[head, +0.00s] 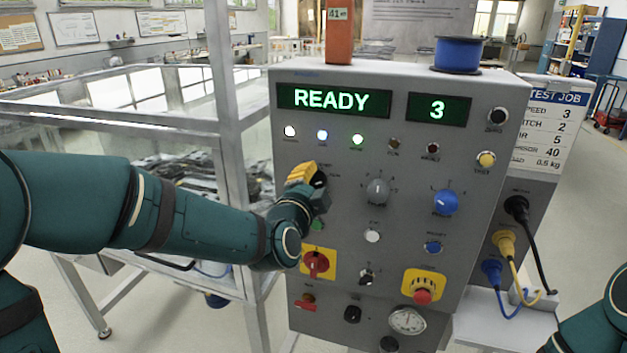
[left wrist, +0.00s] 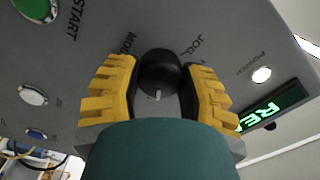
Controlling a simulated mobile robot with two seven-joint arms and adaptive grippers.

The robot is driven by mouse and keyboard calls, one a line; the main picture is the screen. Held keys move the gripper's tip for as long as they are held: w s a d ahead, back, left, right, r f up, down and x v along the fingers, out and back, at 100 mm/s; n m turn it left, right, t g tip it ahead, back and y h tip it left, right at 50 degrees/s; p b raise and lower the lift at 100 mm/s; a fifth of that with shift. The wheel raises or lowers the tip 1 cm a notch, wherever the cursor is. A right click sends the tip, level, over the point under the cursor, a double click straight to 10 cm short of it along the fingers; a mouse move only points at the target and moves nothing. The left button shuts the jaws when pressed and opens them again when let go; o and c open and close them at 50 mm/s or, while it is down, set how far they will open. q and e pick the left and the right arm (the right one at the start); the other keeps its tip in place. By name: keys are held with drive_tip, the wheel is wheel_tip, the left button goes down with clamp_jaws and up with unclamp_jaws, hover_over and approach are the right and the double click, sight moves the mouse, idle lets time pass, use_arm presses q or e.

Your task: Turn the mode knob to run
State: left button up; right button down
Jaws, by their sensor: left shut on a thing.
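The mode knob (left wrist: 160,70) is a round black knob on the grey panel, with a small white pointer mark. The words MODE and JOG are printed beside it in the left wrist view. My left gripper (head: 307,174) is at the upper left of the panel. In the left wrist view its yellow ridged fingers (left wrist: 158,88) stand on either side of the knob, shut on it. The knob's other position labels are hidden or unreadable. In the head view my gripper hides most of the knob. My right gripper is out of view.
A grey knob (head: 377,191), blue knob (head: 446,202), red rotary switch (head: 316,263) and red emergency button (head: 422,296) are nearby. A metal-framed enclosure (head: 232,150) stands left.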

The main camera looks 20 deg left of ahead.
use_arm(q)
drive_tip(key=shift+r+m, duration=0.15)
drive_tip(key=shift+m, duration=0.55)
drive_tip(key=o, duration=1.2)
drive_tip(key=shift+d, duration=0.1)
drive_tip(key=s, duration=0.7)
drive_tip(key=shift+s, duration=0.25)
